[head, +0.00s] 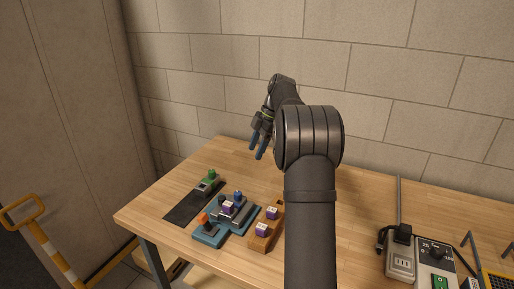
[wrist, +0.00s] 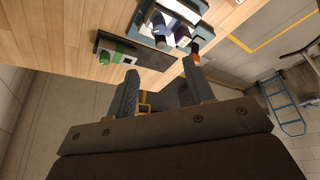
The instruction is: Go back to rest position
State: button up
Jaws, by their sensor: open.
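My gripper (head: 258,149) is raised above the back left of the wooden table in the head view, fingers pointing down. Its blue-grey fingers stand apart with nothing between them. In the wrist view the open fingers (wrist: 161,76) reach up from the bottom, and the gap shows the table edge and floor. A blue fixture (head: 207,236) with purple-and-white blocks and an orange knob stands on the table, below and left of the gripper in the head view. It also shows at the top of the wrist view (wrist: 150,36).
A black strip (head: 183,209) carries a green-topped piece (head: 210,175). A wooden block (head: 262,241) holds purple-and-white pieces. At right are a socket box (head: 400,262) and a grey control box (head: 433,257) with cords. Brick wall (head: 220,65) stands behind; the back table is clear.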

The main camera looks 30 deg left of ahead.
aim_at(238, 193)
jog(key=shift+f, duration=0.15)
jog(key=x, duration=1.7)
jog(key=shift+s+a, duration=0.1)
jog(key=shift+a, duration=0.05)
